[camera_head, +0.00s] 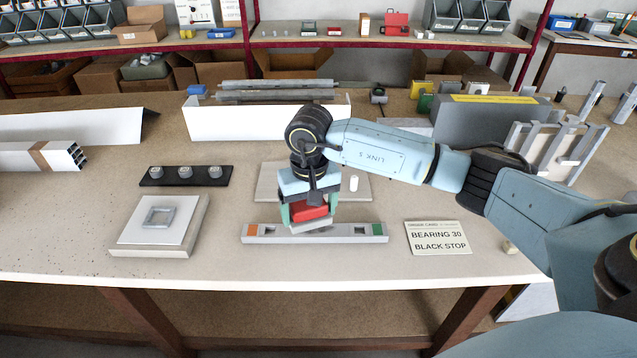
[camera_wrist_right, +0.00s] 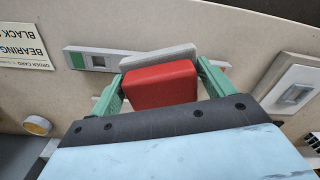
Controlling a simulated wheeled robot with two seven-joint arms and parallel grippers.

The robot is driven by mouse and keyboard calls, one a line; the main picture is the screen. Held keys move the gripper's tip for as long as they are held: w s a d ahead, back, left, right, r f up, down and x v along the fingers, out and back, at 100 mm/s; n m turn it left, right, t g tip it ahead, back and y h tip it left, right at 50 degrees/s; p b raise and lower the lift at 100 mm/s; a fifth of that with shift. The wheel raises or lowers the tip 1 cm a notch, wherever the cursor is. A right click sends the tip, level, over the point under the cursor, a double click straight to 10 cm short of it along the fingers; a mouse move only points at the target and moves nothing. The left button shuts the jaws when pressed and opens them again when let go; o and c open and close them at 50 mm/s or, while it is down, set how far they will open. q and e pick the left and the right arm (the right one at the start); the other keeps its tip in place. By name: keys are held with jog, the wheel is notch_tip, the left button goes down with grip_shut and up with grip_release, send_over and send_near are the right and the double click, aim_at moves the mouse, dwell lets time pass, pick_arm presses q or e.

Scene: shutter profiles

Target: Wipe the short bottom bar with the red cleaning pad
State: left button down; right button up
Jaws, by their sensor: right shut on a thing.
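The short bottom bar (camera_head: 265,234) is pale grey, with an orange left end, a green right end and small dark openings. It lies crosswise near the table's front; its green-ended part also shows in the right wrist view (camera_wrist_right: 106,61). My right gripper (camera_head: 309,213) is shut on the red cleaning pad (camera_head: 312,209), with green fingers at its two sides. The pad's pale underside is over the bar's middle and hides part of it. I cannot tell whether pad and bar touch. My left gripper is out of view.
An order card (camera_head: 437,237) lies right of the bar. A square block with a grey frame (camera_head: 152,235) stands at left. A black strip with knobs (camera_head: 187,176) lies behind it. A pale plate (camera_head: 268,183) with a white cylinder (camera_head: 353,184) is behind the gripper.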

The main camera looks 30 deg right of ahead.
jog(key=shift+w+d+m+p, duration=0.15)
jog(key=shift+d+m+p, duration=0.05)
jog(key=shift+d+p, duration=0.4)
jog(key=shift+w+d+m+p, duration=0.1)
jog(key=shift+d+m+p, duration=0.1)
jog(key=shift+d+p, duration=0.35)
jog(key=shift+d+f, duration=0.3)
jog(key=shift+d, duration=0.35)
pick_arm(q)
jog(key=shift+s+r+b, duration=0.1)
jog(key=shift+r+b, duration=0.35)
jog(key=shift+b, duration=0.9)
pick_arm(e)
send_over(322, 238)
jog(key=shift+f, duration=3.05)
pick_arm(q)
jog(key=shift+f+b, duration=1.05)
pick_arm(e)
jog(key=shift+f, duration=1.05)
